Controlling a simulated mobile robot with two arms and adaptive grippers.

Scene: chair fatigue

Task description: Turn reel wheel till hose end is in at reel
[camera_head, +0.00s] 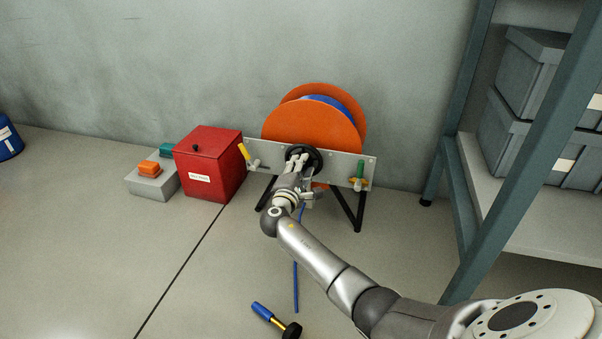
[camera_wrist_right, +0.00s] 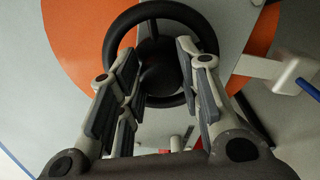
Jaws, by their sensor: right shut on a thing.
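The orange reel (camera_head: 305,122) stands against the wall with blue hose (camera_head: 330,101) wound between its discs. A grey plate with the black reel wheel (camera_head: 318,160) is in front of it. My right gripper (camera_head: 299,161) is at the wheel, its fingers shut on the wheel's middle; the wrist view shows them on both sides of the dark hub (camera_wrist_right: 158,72), inside the rim (camera_wrist_right: 113,38). A length of blue hose (camera_head: 296,285) hangs below the reel and lies on the floor. My arm hides part of it. My left gripper is out of view.
A yellow-handled valve (camera_head: 245,153) and a green-handled valve (camera_head: 360,172) sit on the plate's ends. A red box (camera_head: 208,170) stands left. A blue-handled tool (camera_head: 270,318) lies on the floor in front. A shelf rack (camera_head: 462,200) stands right.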

